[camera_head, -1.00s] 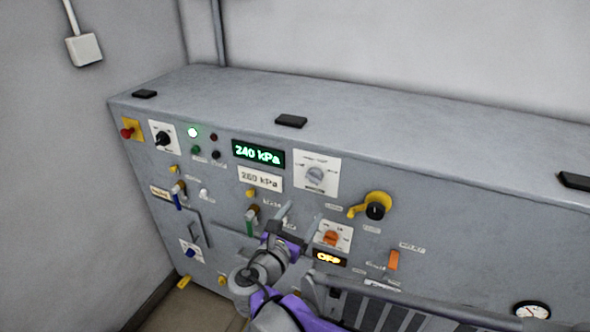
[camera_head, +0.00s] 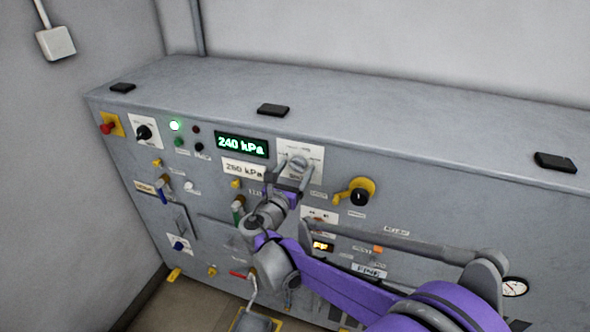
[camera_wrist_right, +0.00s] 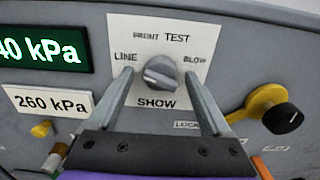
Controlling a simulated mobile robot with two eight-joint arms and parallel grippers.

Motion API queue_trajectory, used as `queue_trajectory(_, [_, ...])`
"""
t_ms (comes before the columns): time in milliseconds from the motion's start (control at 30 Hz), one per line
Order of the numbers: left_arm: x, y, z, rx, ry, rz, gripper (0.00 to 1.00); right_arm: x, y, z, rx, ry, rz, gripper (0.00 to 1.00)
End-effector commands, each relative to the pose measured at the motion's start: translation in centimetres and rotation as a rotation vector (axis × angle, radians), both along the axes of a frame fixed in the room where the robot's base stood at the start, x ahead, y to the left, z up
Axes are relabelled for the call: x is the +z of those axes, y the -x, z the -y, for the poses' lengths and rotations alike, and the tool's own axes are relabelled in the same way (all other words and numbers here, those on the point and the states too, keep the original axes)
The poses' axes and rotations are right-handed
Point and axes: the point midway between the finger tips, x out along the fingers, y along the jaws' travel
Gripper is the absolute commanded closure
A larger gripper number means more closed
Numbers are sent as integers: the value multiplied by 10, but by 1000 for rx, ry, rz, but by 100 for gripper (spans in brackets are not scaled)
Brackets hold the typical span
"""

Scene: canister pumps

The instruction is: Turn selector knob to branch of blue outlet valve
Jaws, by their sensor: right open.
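The selector knob (camera_head: 297,164) is a grey round knob on a white plate on the front panel. In the right wrist view the knob (camera_wrist_right: 162,72) is ringed by the words LINE, FRONT, TEST and BLOW, with SHOW below. I cannot tell surely which word it points at. My right gripper (camera_head: 290,176) is at the plate. In the wrist view its open fingers (camera_wrist_right: 160,80) stand left and right of the knob, with gaps on both sides. A blue handle (camera_head: 162,191) and a blue knob (camera_head: 180,244) are at the panel's left. My left gripper is not in view.
A green display (camera_head: 242,145) reads 240 kPa above a 260 kPa label (camera_head: 243,169). A yellow lever with a black knob (camera_wrist_right: 283,117) sits right of the selector plate. A red button (camera_head: 107,127) is at the far left. The cabinet top is mostly clear.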

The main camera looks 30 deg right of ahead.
Motion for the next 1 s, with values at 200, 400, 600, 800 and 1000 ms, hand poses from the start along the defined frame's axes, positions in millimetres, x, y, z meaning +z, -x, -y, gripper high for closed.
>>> queue_trajectory(200, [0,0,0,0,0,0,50,0,0,0,0,0,0,17])
queue_trajectory(400, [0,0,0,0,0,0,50,0,0,0,0,0,0,53])
queue_trajectory(600, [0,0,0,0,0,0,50,0,0,0,0,0,0,89])
queue_trajectory(800, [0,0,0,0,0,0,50,0,0,0,0,-3,4,100])
queue_trajectory(1000, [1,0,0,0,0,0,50,0,0,0,0,-35,41,100])
